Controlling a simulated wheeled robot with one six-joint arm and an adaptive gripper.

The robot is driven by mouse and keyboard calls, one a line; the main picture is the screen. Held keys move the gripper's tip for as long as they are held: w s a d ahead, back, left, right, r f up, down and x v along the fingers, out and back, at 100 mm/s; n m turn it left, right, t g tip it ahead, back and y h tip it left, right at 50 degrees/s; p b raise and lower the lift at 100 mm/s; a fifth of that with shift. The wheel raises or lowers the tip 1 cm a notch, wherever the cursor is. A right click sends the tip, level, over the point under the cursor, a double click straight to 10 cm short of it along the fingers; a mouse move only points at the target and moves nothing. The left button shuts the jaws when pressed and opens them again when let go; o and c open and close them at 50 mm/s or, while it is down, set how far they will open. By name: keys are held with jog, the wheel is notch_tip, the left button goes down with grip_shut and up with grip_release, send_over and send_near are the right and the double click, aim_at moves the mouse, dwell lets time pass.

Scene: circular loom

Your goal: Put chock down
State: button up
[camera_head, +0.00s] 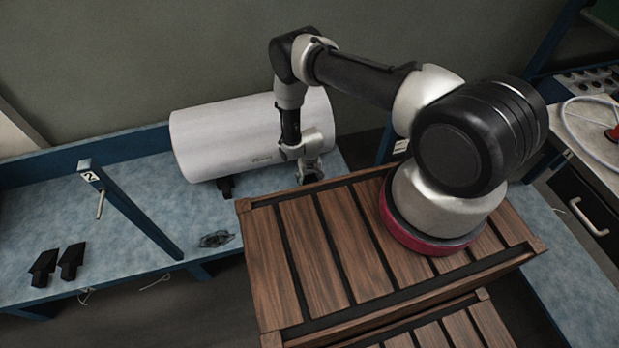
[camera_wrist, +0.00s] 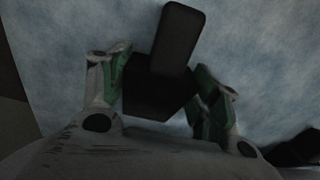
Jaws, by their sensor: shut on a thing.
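My gripper (camera_head: 309,172) is at the right end of the white roll, low over the blue bench. In the wrist view, its green-padded fingers (camera_wrist: 158,88) are shut on a black chock (camera_wrist: 178,40), one on each side. The chock has a blocky body and a longer flat part, over the pale blue bench top. I cannot tell whether it touches the bench. In the head view the held chock is mostly hidden by my gripper.
The large white roll (camera_head: 235,135) lies on the blue bench (camera_head: 150,215), with a black chock (camera_head: 225,187) under its left part. Two black chocks (camera_head: 70,262) stand at the far left. A blue post (camera_head: 130,212) rises nearby. A slatted wooden crate (camera_head: 325,250) is in front.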

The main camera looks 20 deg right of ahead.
jog(key=shift+f, duration=0.1)
jog(key=o, duration=1.3)
